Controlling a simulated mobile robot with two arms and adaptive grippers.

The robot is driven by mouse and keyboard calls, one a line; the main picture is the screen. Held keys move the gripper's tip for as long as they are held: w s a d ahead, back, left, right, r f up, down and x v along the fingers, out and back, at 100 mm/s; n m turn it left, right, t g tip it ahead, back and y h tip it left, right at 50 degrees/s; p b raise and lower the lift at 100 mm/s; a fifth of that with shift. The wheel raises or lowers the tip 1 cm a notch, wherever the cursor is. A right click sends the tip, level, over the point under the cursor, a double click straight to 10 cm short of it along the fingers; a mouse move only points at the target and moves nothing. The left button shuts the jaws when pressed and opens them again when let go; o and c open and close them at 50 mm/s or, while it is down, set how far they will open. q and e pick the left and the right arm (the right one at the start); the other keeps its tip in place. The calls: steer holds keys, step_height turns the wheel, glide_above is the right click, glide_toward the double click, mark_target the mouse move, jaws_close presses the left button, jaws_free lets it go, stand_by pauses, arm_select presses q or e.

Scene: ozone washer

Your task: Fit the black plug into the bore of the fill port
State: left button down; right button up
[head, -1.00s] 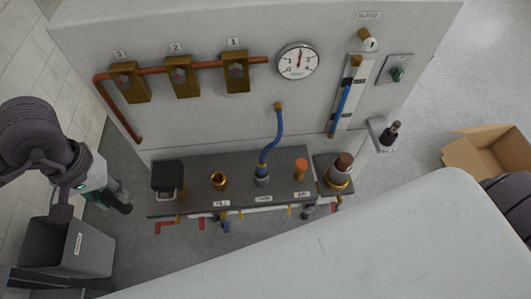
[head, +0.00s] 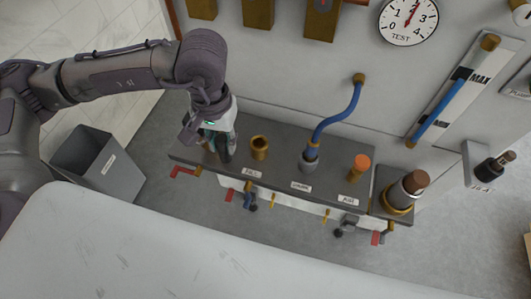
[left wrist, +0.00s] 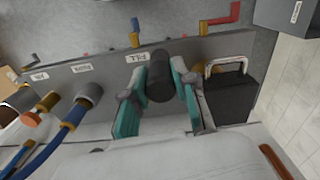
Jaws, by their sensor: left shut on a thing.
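The black plug (left wrist: 160,76) is a dark cylinder between the two teal fingers of my left gripper (left wrist: 157,88) in the left wrist view. The gripper is shut on it. In the head view my left gripper (head: 217,145) is over the left end of the grey shelf, left of the brass fill port (head: 259,147). The fill port's bore faces up and looks empty. In the left wrist view the port is hidden behind the plug and fingers; its FILL label (left wrist: 137,57) shows. My right gripper is not in view.
The blue hose (head: 334,115) rises from the drain port, right of the fill port. An orange-capped air port (head: 358,168) stands further right. A black block with a handle (left wrist: 230,95) is close beside my gripper. A grey bin (head: 97,165) stands left.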

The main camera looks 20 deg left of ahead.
arm_select(q)
steer(key=s+d+r+n+p, duration=0.35)
steer(key=d+n+p, duration=0.35)
steer(key=n+p, duration=0.55)
steer(key=w+f+b, duration=0.2)
steer(key=w+f, duration=0.1)
steer(key=w, duration=0.1)
steer(key=w+a+f+n+b, duration=0.1)
steer(key=w+f+b, duration=0.1)
steer(key=w+f, duration=0.1)
steer(key=w+f+n+b, duration=0.1)
steer(key=w+f+b, duration=0.2)
steer(key=w, duration=0.1)
steer(key=shift+w+a+f, duration=0.3)
steer(key=shift+f, duration=0.4)
steer(key=shift+w, duration=0.1)
